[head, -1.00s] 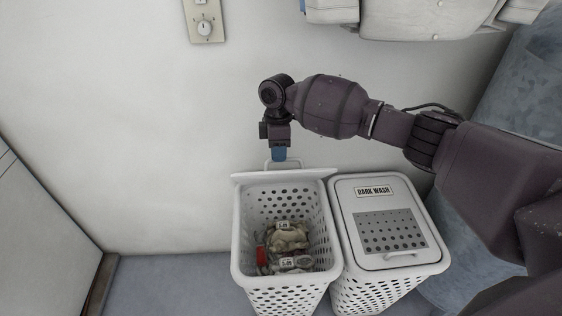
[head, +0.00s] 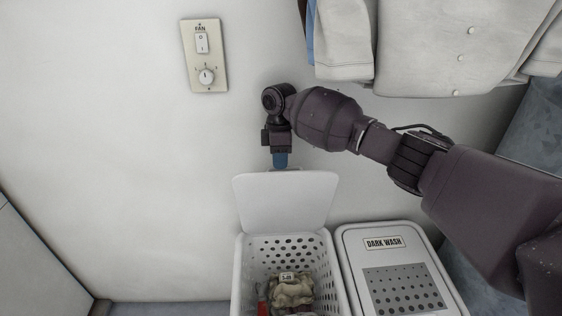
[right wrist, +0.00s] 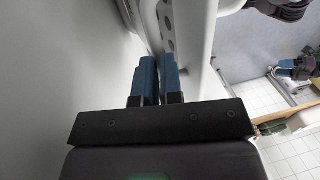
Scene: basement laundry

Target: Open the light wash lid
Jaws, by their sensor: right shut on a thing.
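The light wash hamper (head: 241,270) is the white perforated basket at the lower middle of the head view, with no label of its own visible. Its lid (head: 287,203) stands raised at the back rim, near the wall, and its plain inner face shows. My right gripper (head: 280,160) is at the lid's top edge, blue fingers pointing down. It is shut on the lid's handle, mostly hidden behind that edge. In the right wrist view the blue fingers (right wrist: 158,78) are close together beside a white part with holes. My left gripper is not in view.
The dark wash hamper (head: 382,243) stands to the right with its lid closed. Laundry (head: 291,290) lies inside the open hamper. A fan switch plate (head: 205,55) is on the wall, and pale garments (head: 425,45) hang at upper right. The wall at left is clear.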

